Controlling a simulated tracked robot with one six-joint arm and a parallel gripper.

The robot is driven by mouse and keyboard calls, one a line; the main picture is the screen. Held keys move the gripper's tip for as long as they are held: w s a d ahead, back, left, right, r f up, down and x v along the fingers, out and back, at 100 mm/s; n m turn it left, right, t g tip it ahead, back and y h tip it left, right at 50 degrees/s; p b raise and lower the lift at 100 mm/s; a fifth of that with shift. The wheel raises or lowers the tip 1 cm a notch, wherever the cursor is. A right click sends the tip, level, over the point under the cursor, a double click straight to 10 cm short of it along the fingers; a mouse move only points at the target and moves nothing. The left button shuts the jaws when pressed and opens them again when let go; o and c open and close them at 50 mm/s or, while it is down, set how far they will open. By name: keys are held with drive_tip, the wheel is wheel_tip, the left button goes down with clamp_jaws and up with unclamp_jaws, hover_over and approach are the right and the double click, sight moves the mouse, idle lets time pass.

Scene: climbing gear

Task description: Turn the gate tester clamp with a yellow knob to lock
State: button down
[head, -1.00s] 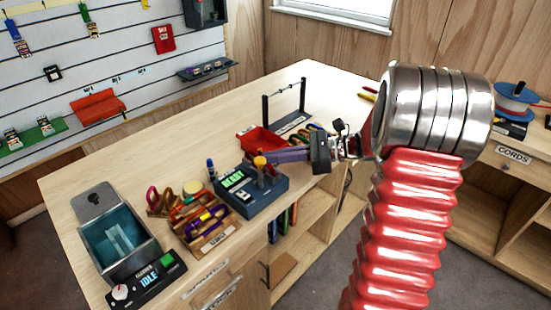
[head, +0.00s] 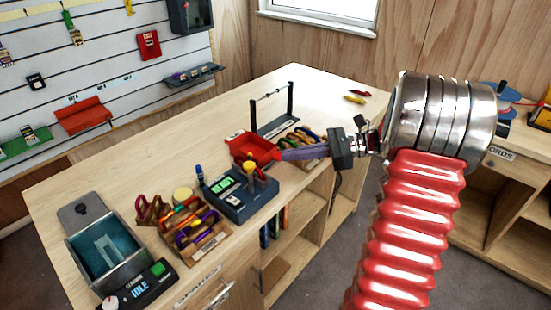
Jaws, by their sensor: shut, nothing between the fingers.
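The gate tester (head: 238,206) is a dark blue box with lit green displays, near the front edge of the bench in the head view. Its clamp has a yellow knob (head: 249,166) on top at the box's back right. The clamp's turn position is too small to tell. My gripper (head: 281,155) has purple fingers, shut and empty. It reaches in from the right, just right of the yellow knob and apart from it in the picture, in front of a red tray's right side.
The red tray (head: 237,142) sits behind the tester. A wooden organiser (head: 210,248) with coloured gear stands to its left, then a teal-lined metal tank (head: 75,248). A black frame (head: 254,117) stands behind. The bench's back left is clear.

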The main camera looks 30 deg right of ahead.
drive_tip(key=v, duration=0.6)
drive_tip(key=shift+w+d, duration=0.1)
drive_tip(key=shift+w, duration=0.2)
drive_tip(key=s+f+n+g+h, duration=0.2)
drive_tip(key=s+f+n+h, duration=0.1)
drive_tip(key=f, duration=0.5)
drive_tip(key=s+a+f+n+g+h, duration=0.2)
drive_tip(key=s+a+n+g+h, duration=0.15)
drive_tip(key=s+a+n, duration=0.25)
drive_tip(key=s+a+r+n+t+h, duration=0.2)
drive_tip(key=s+a+r+n+h, duration=0.1)
drive_tip(key=a+n, duration=0.4)
drive_tip(key=s+a+r+n+t+h, duration=0.2)
drive_tip(key=s+a+r+n+h, duration=0.2)
drive_tip(key=s+a+r+n, duration=0.2)
drive_tip(key=a+r+n, duration=0.1)
drive_tip(key=a+r, duration=0.1)
drive_tip(key=a, duration=0.1)
drive_tip(key=shift+a, duration=0.3)
